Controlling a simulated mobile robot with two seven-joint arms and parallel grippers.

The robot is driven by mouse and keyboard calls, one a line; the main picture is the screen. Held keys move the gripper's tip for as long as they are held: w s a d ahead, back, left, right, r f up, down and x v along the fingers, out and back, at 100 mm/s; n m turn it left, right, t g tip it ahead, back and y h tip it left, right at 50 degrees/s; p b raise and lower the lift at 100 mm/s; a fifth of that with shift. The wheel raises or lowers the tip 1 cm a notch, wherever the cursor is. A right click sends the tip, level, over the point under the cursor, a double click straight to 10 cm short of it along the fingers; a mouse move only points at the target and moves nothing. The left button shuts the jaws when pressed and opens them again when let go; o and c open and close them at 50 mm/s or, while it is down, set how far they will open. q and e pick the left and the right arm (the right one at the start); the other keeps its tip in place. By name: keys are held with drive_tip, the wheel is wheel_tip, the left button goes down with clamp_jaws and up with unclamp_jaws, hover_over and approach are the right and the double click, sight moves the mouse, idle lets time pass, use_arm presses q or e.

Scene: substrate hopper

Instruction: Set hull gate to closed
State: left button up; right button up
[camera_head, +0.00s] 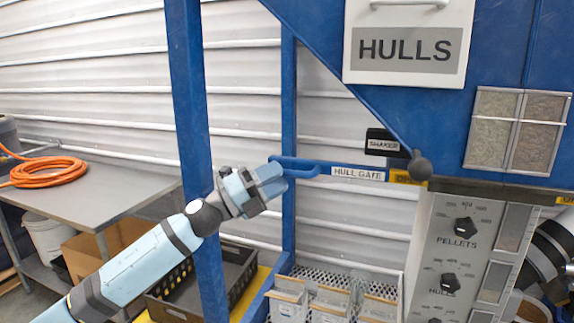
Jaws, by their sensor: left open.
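The hull gate is a flat blue slide (358,173) labelled HULL GATE, under the blue hopper. Its blue loop handle (305,168) sticks out to the left. A yellow label (403,177) shows at the slide's right end; its lettering is partly hidden. My left gripper (272,181) is open at the left end of the handle, its fingers overlapping the handle in the picture. I cannot tell whether they touch it or are around it. My right gripper is not in view.
A blue post (190,100) stands close behind my left arm. A black SHAKER box (383,142) and a dark ball knob (419,167) sit near the slide. A panel with dials (465,227) stands right. A workbench (90,195) with an orange hose (48,172) is left.

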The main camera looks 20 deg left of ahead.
sight(289, 172)
use_arm(q)
drive_tip(key=shift+x, duration=1.5)
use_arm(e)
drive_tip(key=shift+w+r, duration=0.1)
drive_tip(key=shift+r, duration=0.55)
use_arm(q)
clamp_jaws()
drive_tip(key=shift+d+p, duration=0.3)
drive_tip(key=shift+p, duration=0.2)
drive_tip(key=d+p, duration=0.2)
drive_tip(key=d, duration=0.4)
drive_tip(key=shift+d, duration=0.3)
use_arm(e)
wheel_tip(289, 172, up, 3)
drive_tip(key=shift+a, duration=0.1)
use_arm(q)
drive_tip(key=shift+s, duration=0.2)
drive_tip(key=shift+c, duration=1)
unclamp_jaws()
drive_tip(key=shift+o, duration=1)
drive_tip(key=shift+d, duration=0.2)
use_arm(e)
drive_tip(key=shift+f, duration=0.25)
